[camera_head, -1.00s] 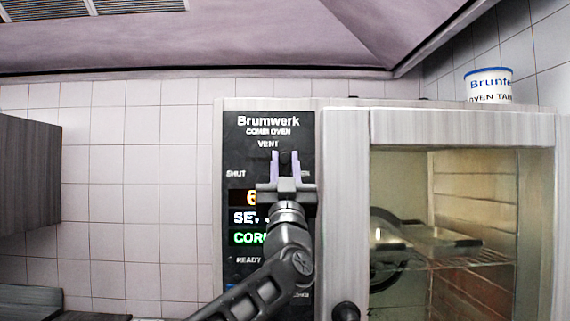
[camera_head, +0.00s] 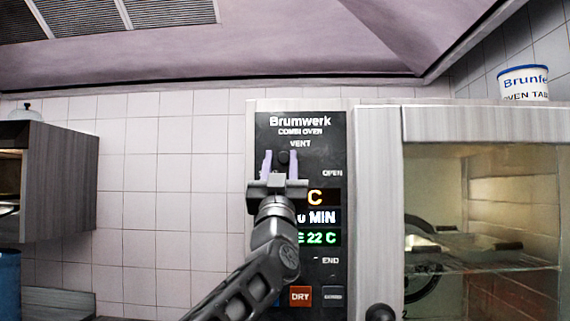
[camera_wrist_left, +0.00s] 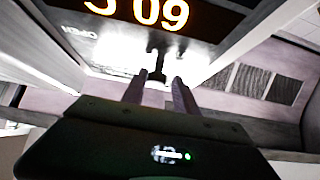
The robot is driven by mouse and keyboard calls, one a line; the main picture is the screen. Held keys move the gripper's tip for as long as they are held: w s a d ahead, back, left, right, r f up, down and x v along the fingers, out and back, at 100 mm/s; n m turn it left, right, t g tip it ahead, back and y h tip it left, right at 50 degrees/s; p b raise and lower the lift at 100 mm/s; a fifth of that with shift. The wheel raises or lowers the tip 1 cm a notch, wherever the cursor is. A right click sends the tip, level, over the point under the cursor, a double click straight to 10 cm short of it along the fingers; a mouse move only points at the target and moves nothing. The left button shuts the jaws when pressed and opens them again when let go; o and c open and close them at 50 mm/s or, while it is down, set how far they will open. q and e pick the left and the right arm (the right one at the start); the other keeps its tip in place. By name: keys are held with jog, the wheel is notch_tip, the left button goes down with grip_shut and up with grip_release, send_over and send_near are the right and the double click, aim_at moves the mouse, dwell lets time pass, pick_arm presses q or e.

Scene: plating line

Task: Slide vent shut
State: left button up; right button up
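The combi oven's black control panel (camera_head: 335,215) faces me, with "VENT" printed near its top and "OPEN" at its right. The vent's dark round knob (camera_head: 283,157) sits below the word, in the panel's left part. The "SHUT" label is hidden behind my left gripper (camera_head: 280,163). That gripper is open, its two pale fingers standing on either side of the knob, which looks closer to the right finger. In the left wrist view the knob (camera_wrist_left: 156,66) shows dark between the tips of my left gripper (camera_wrist_left: 155,88); contact is unclear. My right gripper is not in view.
The oven's glass door (camera_head: 480,230) is at the right, with a dark round knob (camera_head: 380,313) low beside it. A white tub (camera_head: 524,84) stands on the oven. A grey cabinet (camera_head: 65,185) hangs at the left; tiled wall lies between.

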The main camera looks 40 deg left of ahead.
pick_arm(q)
jog(key=shift+o, duration=0.9)
jog(key=b+v, duration=0.4)
jog(key=v, duration=0.3)
jog(key=shift+s+d+f+b, duration=0.2)
jog(key=shift+f+b, duration=0.1)
jog(key=shift+b, duration=0.05)
